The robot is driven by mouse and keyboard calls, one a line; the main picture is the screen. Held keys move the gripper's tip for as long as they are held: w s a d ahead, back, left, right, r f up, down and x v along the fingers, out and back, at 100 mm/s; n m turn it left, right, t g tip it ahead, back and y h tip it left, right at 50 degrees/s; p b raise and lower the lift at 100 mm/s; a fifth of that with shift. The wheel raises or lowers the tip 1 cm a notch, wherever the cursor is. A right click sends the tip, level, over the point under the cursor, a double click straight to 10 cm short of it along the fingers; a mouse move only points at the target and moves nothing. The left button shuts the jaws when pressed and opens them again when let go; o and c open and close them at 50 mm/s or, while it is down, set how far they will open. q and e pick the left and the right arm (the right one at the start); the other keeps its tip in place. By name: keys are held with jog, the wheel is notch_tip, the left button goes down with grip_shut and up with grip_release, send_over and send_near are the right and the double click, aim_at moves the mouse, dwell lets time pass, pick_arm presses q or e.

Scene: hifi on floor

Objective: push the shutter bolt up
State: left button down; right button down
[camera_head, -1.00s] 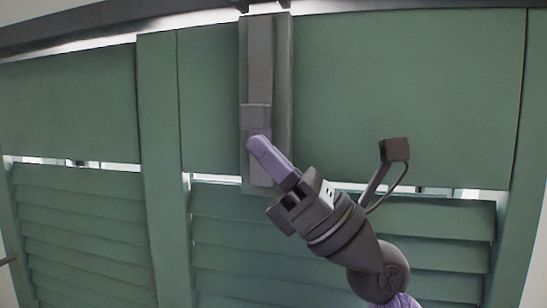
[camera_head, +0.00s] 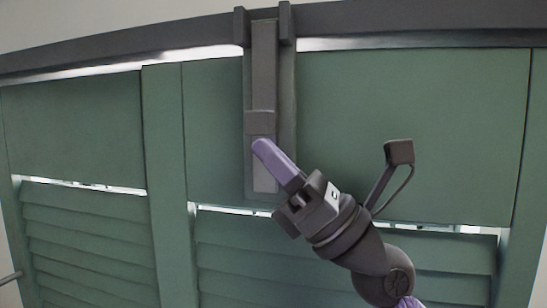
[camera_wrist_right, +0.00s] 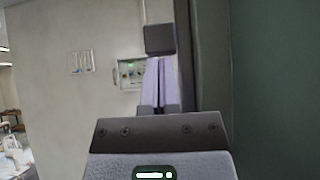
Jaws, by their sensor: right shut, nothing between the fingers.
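The shutter bolt (camera_head: 263,80) is a grey upright bar on the green shutter (camera_head: 400,120). Its upper end stands between the two dark prongs (camera_head: 287,22) on the top rail. A block-like knob (camera_head: 260,122) sticks out from the bolt; it appears as a dark block in the wrist view (camera_wrist_right: 158,38). My right gripper (camera_head: 258,146) has its lilac fingers shut and empty, tips just below the knob. The fingers also show in the wrist view (camera_wrist_right: 160,62); whether they touch the knob is hard to tell. My left gripper is out of view.
The dark top rail (camera_head: 420,22) runs across above the shutter. Louvred slats (camera_head: 340,255) fill the lower panels. In the wrist view, a pale wall (camera_wrist_right: 50,90) with a small panel box (camera_wrist_right: 131,73) lies to the left.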

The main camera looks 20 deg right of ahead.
notch_tip(320, 180, down, 5)
jog(key=b, duration=0.5)
jog(key=shift+d+b, duration=0.1)
jog(key=shift+b, duration=0.25)
jog(key=b+v, duration=0.5)
jog(key=v, duration=0.4)
jog(key=shift+s+d+b, duration=0.15)
jog(key=shift+d+b, duration=0.05)
jog(key=shift+b, duration=0.15)
jog(key=shift+r, duration=0.15)
